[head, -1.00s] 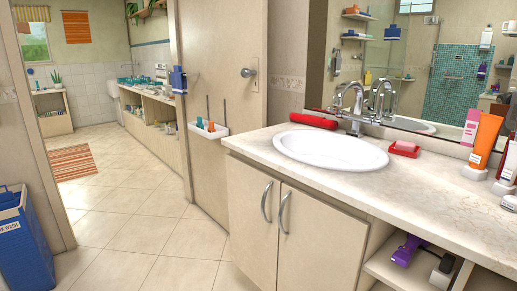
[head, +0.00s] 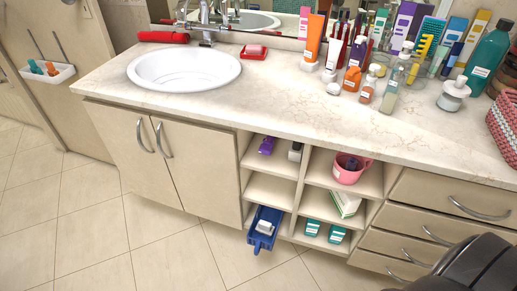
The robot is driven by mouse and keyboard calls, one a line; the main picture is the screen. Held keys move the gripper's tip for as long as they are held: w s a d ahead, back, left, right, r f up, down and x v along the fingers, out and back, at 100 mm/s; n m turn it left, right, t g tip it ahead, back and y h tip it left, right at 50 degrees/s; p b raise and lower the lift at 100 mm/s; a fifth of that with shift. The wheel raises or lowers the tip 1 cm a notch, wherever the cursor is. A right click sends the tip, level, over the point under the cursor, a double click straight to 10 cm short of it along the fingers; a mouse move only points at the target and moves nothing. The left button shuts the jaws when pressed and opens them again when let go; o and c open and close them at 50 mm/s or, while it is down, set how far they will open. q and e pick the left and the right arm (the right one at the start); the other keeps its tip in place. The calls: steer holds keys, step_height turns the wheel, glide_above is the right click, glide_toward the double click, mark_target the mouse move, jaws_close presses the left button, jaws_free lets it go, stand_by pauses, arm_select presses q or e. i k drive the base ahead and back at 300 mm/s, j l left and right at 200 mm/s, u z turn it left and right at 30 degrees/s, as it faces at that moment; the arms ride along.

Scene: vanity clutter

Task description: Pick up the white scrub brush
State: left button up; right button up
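I cannot pick out a white scrub brush for certain in the head view. A small white object (head: 264,227) lies in a blue scoop-like holder (head: 257,242) at the bottom left of the open shelves, jutting out over the floor; it is too small to tell whether it is the brush. Another small pale-and-dark item (head: 295,152) stands on the upper left shelf beside a purple object (head: 267,146). Neither of my grippers shows in this view.
The counter (head: 290,95) holds a white sink (head: 184,70), a red soap dish (head: 253,52) and crowded bottles at right. Shelves hold a pink mug (head: 347,174) and green boxes. Drawers (head: 430,215) are shut. Tiled floor (head: 150,245) at left is clear. Something dark fills the lower right corner.

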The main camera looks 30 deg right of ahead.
mark_target(263, 227)
steer(key=z, duration=0.9)
